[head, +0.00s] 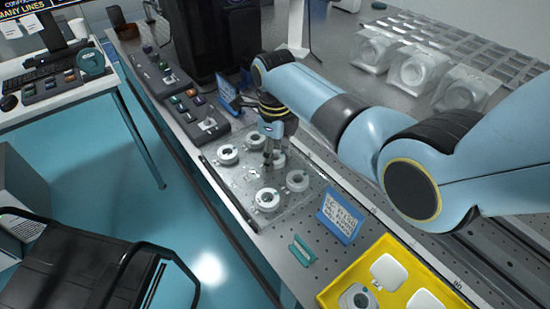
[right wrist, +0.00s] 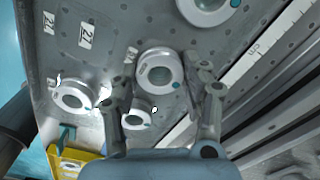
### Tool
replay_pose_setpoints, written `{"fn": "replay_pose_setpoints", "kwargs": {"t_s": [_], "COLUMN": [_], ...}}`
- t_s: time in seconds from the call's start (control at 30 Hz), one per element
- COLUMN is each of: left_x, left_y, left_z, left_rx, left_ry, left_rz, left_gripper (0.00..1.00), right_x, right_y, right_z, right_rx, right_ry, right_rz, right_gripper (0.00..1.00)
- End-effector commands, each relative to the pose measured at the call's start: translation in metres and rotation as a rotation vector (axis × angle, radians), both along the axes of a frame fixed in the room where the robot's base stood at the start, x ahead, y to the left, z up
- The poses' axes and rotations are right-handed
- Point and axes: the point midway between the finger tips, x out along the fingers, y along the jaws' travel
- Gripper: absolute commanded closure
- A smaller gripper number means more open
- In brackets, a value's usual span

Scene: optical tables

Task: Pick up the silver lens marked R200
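Several silver ring-shaped lenses sit on a grey perforated plate (head: 240,187) in the head view: one at the left (head: 228,155), one at the front (head: 267,199), one at the right (head: 297,180) and one partly behind my gripper (head: 279,160). I cannot read R200 on any of them. My right gripper (head: 268,157) points down over the back of the plate. My left gripper is out of view.
A yellow tray (head: 327,296) with white-framed parts, a blue sign (head: 341,217) and a teal piece (head: 302,250) lie in front of the plate. Grey holders (head: 205,124) stand behind left. A black chair (head: 75,265) is at lower left. A ruler (right wrist: 272,38) runs beside the plate.

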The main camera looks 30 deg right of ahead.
Motion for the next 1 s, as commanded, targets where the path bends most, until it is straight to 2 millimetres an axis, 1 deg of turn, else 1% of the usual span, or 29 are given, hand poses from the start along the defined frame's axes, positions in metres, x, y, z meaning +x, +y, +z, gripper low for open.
{"fn": "replay_pose_setpoints", "kwargs": {"t_s": [0.03, 0.1, 0.3, 0.43, 0.57, 0.67, 0.8, 1.0], "left_x": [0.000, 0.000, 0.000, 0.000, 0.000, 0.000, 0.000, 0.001], "left_y": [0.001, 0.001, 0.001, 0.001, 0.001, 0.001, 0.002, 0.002], "left_z": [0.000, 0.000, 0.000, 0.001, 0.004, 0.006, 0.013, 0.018], "left_rx": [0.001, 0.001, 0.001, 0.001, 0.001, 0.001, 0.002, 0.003], "left_ry": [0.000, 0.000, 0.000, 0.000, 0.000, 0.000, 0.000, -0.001], "left_rz": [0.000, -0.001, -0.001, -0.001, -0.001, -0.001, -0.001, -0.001], "left_gripper": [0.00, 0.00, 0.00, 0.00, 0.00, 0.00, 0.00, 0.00], "right_x": [0.000, 0.000, 0.000, 0.000, 0.001, 0.002, -0.026, -0.066], "right_y": [0.000, 0.000, 0.000, 0.000, 0.000, 0.000, -0.015, -0.037], "right_z": [0.000, 0.000, 0.000, 0.005, 0.020, 0.040, 0.059, 0.086], "right_rx": [0.000, 0.000, 0.000, 0.000, 0.000, 0.000, -0.003, -0.005], "right_ry": [0.000, 0.000, 0.000, -0.001, -0.004, -0.005, -0.001, -0.002], "right_rz": [0.000, 0.000, 0.000, 0.000, 0.000, 0.000, -0.001, 0.001], "right_gripper": [0.79, 0.86, 0.86, 0.86, 0.86, 0.86, 0.86, 0.86]}}
